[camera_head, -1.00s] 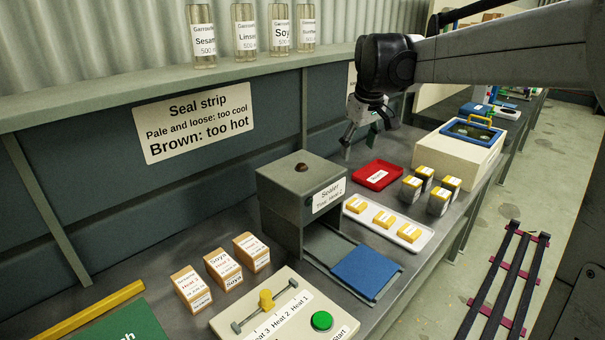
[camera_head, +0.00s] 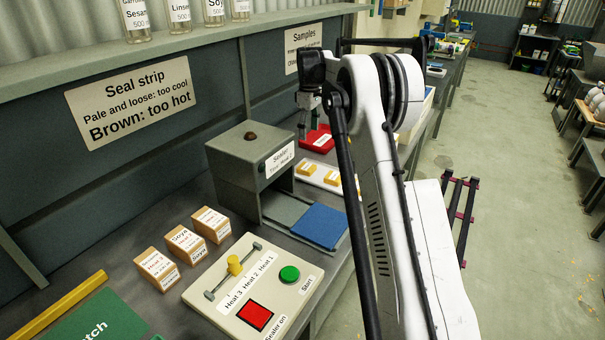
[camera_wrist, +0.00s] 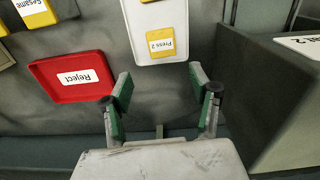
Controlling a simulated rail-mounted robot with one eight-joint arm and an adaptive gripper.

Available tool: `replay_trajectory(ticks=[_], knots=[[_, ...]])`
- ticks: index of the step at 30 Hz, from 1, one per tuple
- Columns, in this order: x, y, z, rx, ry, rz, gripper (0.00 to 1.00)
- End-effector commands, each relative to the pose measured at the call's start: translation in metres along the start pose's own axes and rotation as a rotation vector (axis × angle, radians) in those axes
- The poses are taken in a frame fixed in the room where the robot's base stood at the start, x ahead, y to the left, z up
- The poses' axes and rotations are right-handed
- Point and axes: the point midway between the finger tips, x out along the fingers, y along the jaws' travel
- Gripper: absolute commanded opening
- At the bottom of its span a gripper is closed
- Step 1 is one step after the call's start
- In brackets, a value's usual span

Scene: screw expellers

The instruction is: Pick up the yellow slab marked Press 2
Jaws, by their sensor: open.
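The yellow slab marked Press 2 (camera_wrist: 160,43) lies flat on the white tray (camera_wrist: 176,16) in the wrist view, its label upside down. My gripper (camera_wrist: 159,80) is open and empty, its green-lined fingers spread. In the picture the slab is just beyond the fingertips, between their lines and apart from them. In the head view my gripper (camera_head: 307,126) hangs over the bench behind the sealer, beside the red tray. Yellow slabs (camera_head: 332,177) show on the white tray (camera_head: 316,181) there. Their labels are too small to read, and my arm hides the tray's right part.
The red Reject tray (camera_wrist: 93,94) is left of the slab in the wrist view. A yellow-topped block (camera_wrist: 36,10) labelled Sesame is beyond it. The grey sealer (camera_head: 243,182) and its blue plate (camera_head: 319,225) stand near the tray. The control panel (camera_head: 212,297) is in front.

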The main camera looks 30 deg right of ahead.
Motion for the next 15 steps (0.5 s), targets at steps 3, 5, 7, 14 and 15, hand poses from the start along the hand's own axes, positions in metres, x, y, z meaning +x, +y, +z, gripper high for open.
replay_trajectory(ticks=[3, 5, 7, 14, 15], knots=[[0.012, 0.009, 0.0, -0.011, -0.007, -0.009, 0.57], [0.015, 0.011, 0.0, -0.015, -0.01, -0.012, 0.57], [0.021, 0.011, 0.0, -0.017, -0.011, -0.013, 0.57], [0.059, 0.011, 0.0, -0.017, -0.01, -0.013, 0.57], [0.066, 0.01, 0.0, -0.017, -0.01, -0.013, 0.57]])
